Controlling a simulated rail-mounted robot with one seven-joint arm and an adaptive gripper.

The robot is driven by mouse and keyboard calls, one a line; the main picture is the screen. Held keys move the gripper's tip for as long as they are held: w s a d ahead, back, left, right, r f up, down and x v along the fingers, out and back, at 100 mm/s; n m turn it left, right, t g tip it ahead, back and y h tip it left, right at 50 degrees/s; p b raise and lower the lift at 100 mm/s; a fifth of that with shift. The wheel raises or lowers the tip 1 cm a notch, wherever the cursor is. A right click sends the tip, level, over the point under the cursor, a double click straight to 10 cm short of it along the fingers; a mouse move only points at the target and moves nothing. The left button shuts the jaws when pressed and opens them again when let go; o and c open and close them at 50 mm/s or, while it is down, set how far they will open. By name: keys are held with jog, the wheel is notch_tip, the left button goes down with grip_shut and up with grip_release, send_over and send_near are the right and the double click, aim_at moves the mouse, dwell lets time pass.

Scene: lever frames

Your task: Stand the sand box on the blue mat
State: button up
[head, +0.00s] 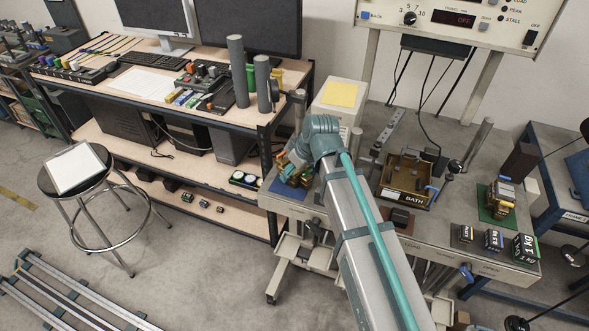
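The blue mat (289,193) lies at the left end of the grey bench, partly hidden by my arm's end. My gripper (289,174) is low over this mat. Brown and yellow parts of a small thing (281,160) show right at my gripper. It may be the sand box, but it is too small and too covered to tell. Whether it touches the mat, and whether my fingers are closed on it, cannot be seen. A similar tan and brown thing (501,195) stands on a green mat (497,216) at the bench's right.
A brown tray marked BATH (404,180) sits mid-bench. Black weights (525,246) stand at the front right edge. A pale box with a yellow top (341,94) stands behind my gripper. Two grey cylinders (238,70) rise on the wooden desk at left.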

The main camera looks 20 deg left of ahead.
jog(key=shift+s+d+f, duration=0.1)
jog(key=shift+s+f, duration=0.1)
jog(key=shift+f, duration=0.1)
jog(key=o, duration=1.9)
jog(key=shift+w, duration=0.15)
jog(key=shift+r, duration=0.1)
